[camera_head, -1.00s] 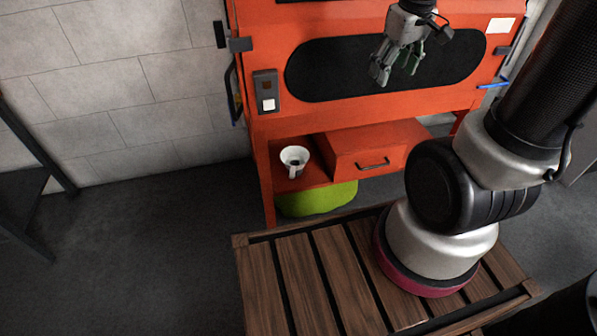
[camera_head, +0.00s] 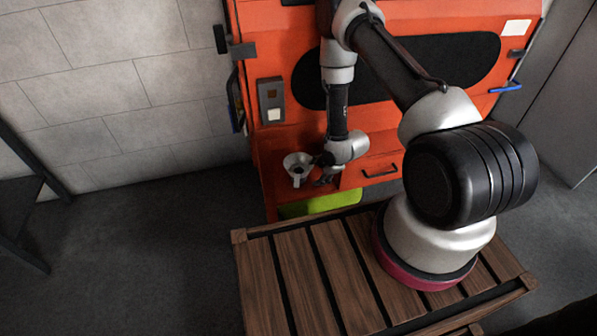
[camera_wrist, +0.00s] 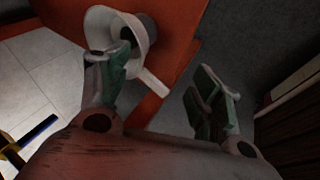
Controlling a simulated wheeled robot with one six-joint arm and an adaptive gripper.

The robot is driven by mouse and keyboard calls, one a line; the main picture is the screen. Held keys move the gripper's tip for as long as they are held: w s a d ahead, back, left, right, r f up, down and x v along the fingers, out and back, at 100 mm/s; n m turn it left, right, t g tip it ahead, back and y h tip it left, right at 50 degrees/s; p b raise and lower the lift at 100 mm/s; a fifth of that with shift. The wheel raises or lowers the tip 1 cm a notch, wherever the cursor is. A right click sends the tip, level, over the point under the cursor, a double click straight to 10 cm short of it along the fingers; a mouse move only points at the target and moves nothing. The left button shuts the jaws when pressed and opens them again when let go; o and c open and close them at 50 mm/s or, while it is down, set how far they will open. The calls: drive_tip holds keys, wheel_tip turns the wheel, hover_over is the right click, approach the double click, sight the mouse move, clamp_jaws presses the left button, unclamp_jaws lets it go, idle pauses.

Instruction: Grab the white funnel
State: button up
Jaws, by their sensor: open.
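The white funnel (camera_head: 297,164) stands on the orange shelf (camera_head: 269,186) at the left of the drawer, in the head view. In the wrist view the funnel (camera_wrist: 101,26) is at the upper left, its wide mouth and a pale handle showing. My gripper (camera_head: 318,175) is just right of the funnel, low over the shelf. In the wrist view my gripper (camera_wrist: 165,85) is open with green-padded fingers apart. The left finger overlaps the funnel's lower edge; I cannot tell if they touch. The handle end reaches into the space between the fingers.
An orange drawer box (camera_head: 380,170) with a black handle is right of my gripper. A green object (camera_head: 330,203) lies below the shelf. The orange cabinet with a dark window (camera_head: 470,62) rises behind. A slatted wooden platform (camera_head: 290,280) is in front.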

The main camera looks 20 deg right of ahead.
sight(298, 175)
drive_tip(key=shift+n+t+y, duration=0.4)
drive_tip(key=shift+n+t, duration=0.1)
drive_tip(key=shift+n, duration=0.2)
drive_tip(key=x, duration=0.3)
drive_tip(key=a+x, duration=0.1)
drive_tip(key=x, duration=0.2)
drive_tip(key=r+x, duration=0.1)
drive_tip(key=x, duration=0.2)
drive_tip(key=shift+w+a+f, duration=0.15)
drive_tip(key=shift+w+a, duration=0.15)
drive_tip(key=shift+a, duration=0.05)
clamp_jaws()
